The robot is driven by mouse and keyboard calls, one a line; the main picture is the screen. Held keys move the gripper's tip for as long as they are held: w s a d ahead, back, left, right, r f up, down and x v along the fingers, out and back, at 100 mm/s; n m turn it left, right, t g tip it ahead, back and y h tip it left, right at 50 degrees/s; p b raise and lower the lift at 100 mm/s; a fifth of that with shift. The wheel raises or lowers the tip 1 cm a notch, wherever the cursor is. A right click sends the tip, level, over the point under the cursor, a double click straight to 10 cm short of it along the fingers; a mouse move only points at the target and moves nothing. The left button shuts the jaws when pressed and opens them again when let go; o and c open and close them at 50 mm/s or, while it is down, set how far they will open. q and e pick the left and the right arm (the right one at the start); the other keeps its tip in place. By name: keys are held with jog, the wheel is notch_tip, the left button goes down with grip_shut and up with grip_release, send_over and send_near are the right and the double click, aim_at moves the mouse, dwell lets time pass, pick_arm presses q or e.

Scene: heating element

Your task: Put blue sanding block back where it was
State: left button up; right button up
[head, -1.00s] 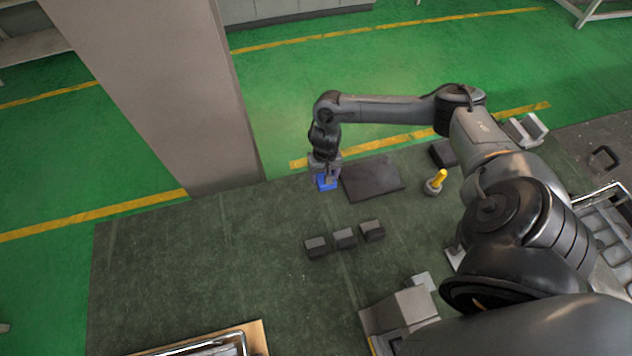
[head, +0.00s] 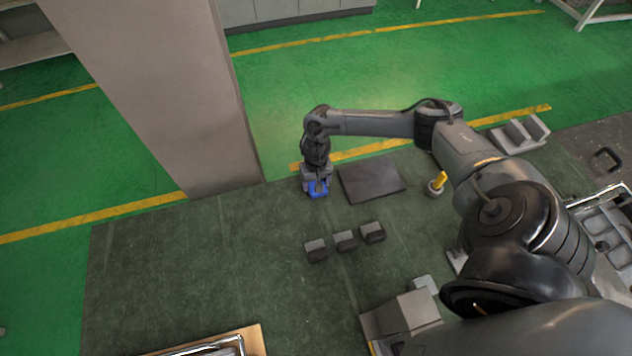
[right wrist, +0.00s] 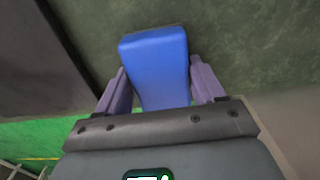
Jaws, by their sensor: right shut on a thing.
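The blue sanding block (head: 318,189) is at the far edge of the dark green table, just left of a flat dark plate. My right gripper (head: 317,182) points down over it and is shut on it. In the right wrist view the blue block (right wrist: 157,62) sits between the two purple fingers of my right gripper (right wrist: 160,85), its far end sticking out past them. I cannot tell whether the block touches the table or hangs just above it. My left gripper is not in view.
The flat dark plate (head: 371,180) lies right of the block. Several small grey-topped blocks (head: 345,240) stand nearer me. A yellow-handled tool (head: 437,184) is right of the plate. A tall pillar (head: 175,90) rises behind the table. The left table area is clear.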

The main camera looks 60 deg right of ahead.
jog(key=o, duration=0.8)
jog(key=shift+f, duration=0.1)
jog(key=shift+o, duration=1)
notch_tip(320, 180, up, 12)
jog(key=p, duration=0.2)
